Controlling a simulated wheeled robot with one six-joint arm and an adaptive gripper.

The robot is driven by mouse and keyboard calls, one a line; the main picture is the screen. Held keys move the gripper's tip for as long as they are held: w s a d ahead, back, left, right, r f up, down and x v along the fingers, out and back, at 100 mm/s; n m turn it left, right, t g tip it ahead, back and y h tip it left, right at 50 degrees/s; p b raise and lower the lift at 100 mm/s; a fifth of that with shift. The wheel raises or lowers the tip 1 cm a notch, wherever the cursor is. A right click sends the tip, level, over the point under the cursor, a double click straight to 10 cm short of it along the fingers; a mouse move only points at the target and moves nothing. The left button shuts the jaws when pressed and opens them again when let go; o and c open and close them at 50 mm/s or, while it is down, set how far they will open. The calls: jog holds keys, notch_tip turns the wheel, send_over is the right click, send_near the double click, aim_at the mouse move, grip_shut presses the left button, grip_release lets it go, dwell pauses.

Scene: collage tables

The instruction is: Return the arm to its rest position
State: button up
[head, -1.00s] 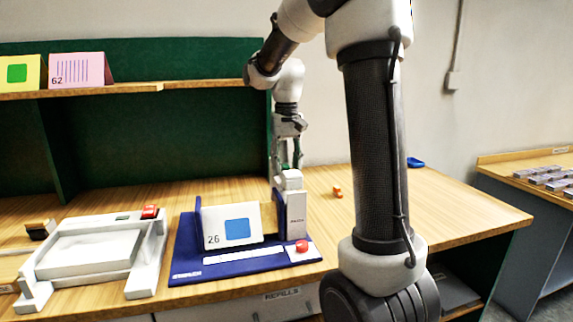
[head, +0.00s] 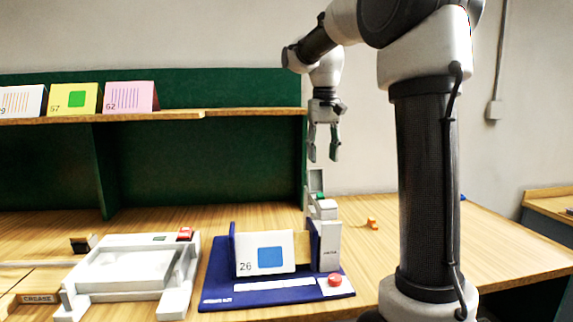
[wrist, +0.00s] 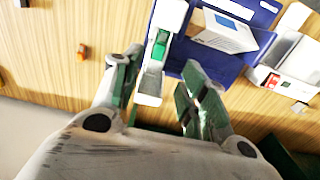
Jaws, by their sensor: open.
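My gripper (head: 323,150) is open and empty, pointing down in the air above the white upright part of the blue machine (head: 222,283). In the wrist view my gripper (wrist: 160,85) shows its two green-padded fingers spread, with the white upright (wrist: 150,90) and its green piece (wrist: 160,45) seen between and beyond them. My arm (head: 425,190) rises at the right of the head view and bends over toward the table. A white card (head: 265,254) marked 26 with a blue square stands on the blue machine.
A white device (head: 125,275) with a red part stands left of the blue machine. Cards (head: 73,98) stand on a wooden shelf (head: 160,116) behind. A small orange object (head: 372,223) lies on the table right of the upright. The table's right side (head: 490,250) looks mostly clear.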

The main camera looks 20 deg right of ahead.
jog(key=shift+w, duration=0.1)
notch_tip(320, 180, down, 3)
jog(key=shift+f+n, duration=0.2)
jog(key=shift+n, duration=0.1)
jog(key=shift+s+a+f+t, duration=0.15)
jog(key=shift+s+f, duration=0.25)
jog(key=shift+s, duration=0.25)
jog(key=shift+s+a+f+t, duration=0.15)
jog(key=shift+s+f, duration=0.25)
jog(key=shift+s, duration=0.2)
jog(key=s+a+f+n+t, duration=0.1)
jog(key=s+a+f+t, duration=0.1)
jog(key=s, duration=0.8)
jog(key=s+a+f+n+t, duration=0.1)
jog(key=s+a+f, duration=0.1)
jog(key=s, duration=0.9)
jog(key=shift+s+a+f+n+t, duration=0.25)
jog(key=shift+a+f+n+t, duration=0.05)
jog(key=shift+f+t, duration=0.15)
